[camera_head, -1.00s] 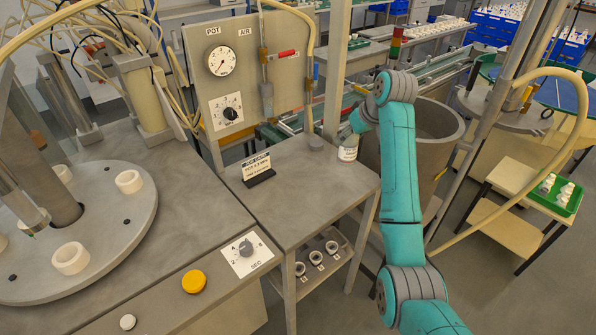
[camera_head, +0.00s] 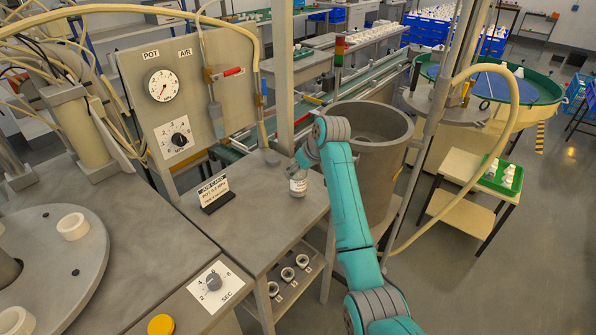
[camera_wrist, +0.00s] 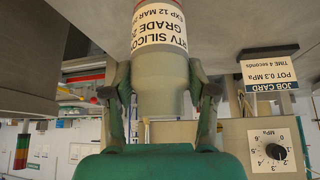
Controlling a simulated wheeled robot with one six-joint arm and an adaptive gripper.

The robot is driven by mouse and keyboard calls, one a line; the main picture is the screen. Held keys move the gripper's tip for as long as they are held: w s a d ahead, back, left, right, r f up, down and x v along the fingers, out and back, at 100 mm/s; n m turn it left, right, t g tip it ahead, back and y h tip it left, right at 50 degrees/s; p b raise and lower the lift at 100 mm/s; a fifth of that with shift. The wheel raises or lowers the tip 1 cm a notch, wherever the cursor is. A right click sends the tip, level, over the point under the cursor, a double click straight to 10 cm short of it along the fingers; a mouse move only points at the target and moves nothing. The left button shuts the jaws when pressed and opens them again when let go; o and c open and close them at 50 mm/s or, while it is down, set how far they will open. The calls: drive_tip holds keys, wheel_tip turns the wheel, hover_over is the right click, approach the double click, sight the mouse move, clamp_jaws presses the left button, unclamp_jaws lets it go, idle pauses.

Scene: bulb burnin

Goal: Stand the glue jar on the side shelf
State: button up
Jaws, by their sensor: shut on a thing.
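The glue jar (camera_head: 298,185) is a white and grey jar with a printed silicone label. It is over the right part of the grey side bench (camera_head: 255,235). My gripper (camera_head: 298,168) is shut on its grey upper part from above. In the wrist view, which is upside down, the jar (camera_wrist: 160,35) sits between the two fingers of my gripper (camera_wrist: 162,88), label beyond the fingertips. The jar looks upright. Its base is cut off in the wrist view, so I cannot tell whether it touches the bench. No thing is marked as the side shelf.
A job card (camera_head: 213,190) stands on the bench left of the jar. A gauge panel (camera_head: 175,100) rises behind. A large grey bin (camera_head: 375,150) stands to the right. A low rack (camera_head: 290,275) with several round sockets is under the bench. A small stand (camera_head: 455,205) carries a green tray (camera_head: 497,178).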

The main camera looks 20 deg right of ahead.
drive_tip(key=shift+f, duration=0.25)
drive_tip(key=o, duration=1.4)
drive_tip(key=shift+f, duration=0.15)
drive_tip(key=v, duration=1.2)
drive_tip(key=shift+s, duration=0.1)
